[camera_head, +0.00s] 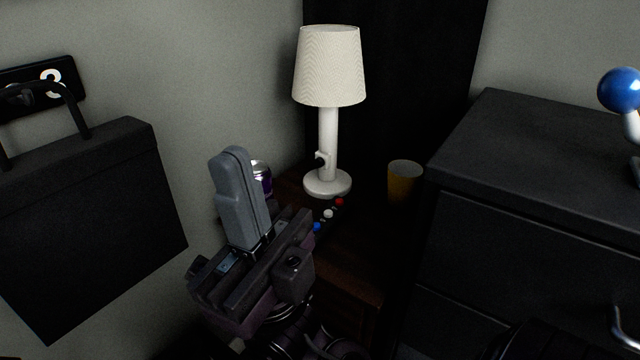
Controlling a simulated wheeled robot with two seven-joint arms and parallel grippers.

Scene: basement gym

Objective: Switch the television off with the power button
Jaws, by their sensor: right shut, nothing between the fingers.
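A dark strip with coloured round buttons (330,219) lies on a small brown wooden table. I see a red button (340,201) at its far end, a white one (328,214) in the middle and a blue one (317,227) nearest me. My right gripper (234,156) is shut and empty, fingers pointing up, in front and to the left of the strip. It hides part of the table and perhaps the strip's near end. No television screen shows, and I cannot tell which button is for power. My left gripper is not in view.
A white lamp (328,130) stands behind the strip, with an orange cup (404,182) to its right. A purple can (262,178) is partly hidden behind my gripper. A black cabinet (535,140) fills the right; a black case (90,220) is at left.

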